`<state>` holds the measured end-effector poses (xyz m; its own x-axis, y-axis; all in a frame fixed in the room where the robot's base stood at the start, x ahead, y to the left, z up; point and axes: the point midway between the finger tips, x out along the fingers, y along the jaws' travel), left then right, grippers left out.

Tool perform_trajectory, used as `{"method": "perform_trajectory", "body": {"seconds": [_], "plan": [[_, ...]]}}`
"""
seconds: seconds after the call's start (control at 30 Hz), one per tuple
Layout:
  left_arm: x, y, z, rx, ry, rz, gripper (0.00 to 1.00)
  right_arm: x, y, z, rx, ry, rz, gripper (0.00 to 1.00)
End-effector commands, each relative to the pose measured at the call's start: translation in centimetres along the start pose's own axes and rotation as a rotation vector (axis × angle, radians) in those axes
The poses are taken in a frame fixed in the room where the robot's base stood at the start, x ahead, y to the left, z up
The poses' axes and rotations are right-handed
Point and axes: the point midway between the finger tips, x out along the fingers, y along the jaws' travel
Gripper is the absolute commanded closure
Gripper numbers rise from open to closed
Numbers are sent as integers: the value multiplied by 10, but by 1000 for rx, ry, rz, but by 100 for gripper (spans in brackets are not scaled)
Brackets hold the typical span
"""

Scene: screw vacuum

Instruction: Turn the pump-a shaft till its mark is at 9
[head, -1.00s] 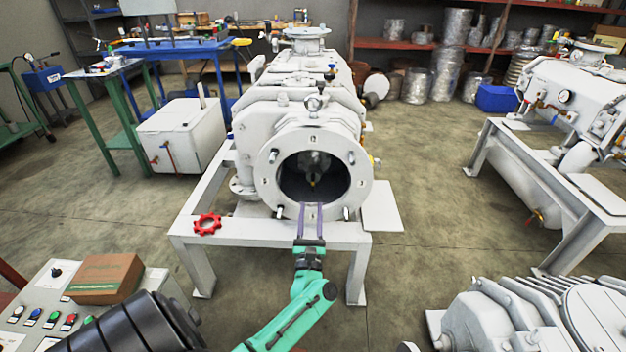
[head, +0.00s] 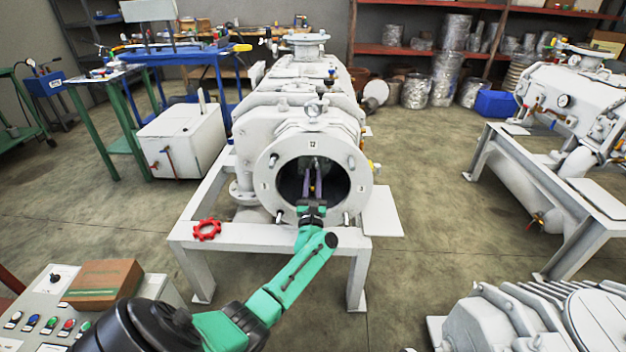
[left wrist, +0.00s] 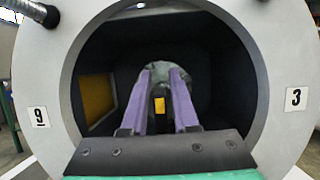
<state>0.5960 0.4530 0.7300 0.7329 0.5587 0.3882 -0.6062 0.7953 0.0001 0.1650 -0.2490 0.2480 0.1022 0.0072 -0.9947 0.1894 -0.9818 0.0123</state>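The pump-a housing (head: 268,165) has a round open port with 12 at its top. The 9 plate (left wrist: 39,117) is at the left and the 3 plate (left wrist: 296,97) at the right in the left wrist view. Inside, a rounded grey shaft end (left wrist: 160,68) sits behind my fingers. A yellow mark (left wrist: 159,104) shows between them, low on the shaft, toward the 6 side. My left gripper (head: 314,178) reaches into the port, its two purple fingers apart; it also shows in the left wrist view (left wrist: 163,72). Contact with the shaft cannot be made out. My right gripper is not in view.
The port rim (head: 347,208) with its protruding studs closely surrounds my left gripper. A red handwheel (head: 207,230) lies on the white frame (head: 270,235). A control box (head: 38,310) with a cardboard box (head: 103,284) is at lower left.

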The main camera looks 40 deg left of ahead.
Motion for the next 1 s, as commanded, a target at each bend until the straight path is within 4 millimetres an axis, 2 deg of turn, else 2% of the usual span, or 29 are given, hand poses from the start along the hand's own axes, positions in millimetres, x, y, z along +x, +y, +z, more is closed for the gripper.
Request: {"method": "perform_trajectory", "body": {"seconds": [0.57,1.0], "plan": [[-4,-1,-6,64,13,-30,100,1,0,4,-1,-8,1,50],[-5,-8,-9,377,18,-163,100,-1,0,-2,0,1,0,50]]}}
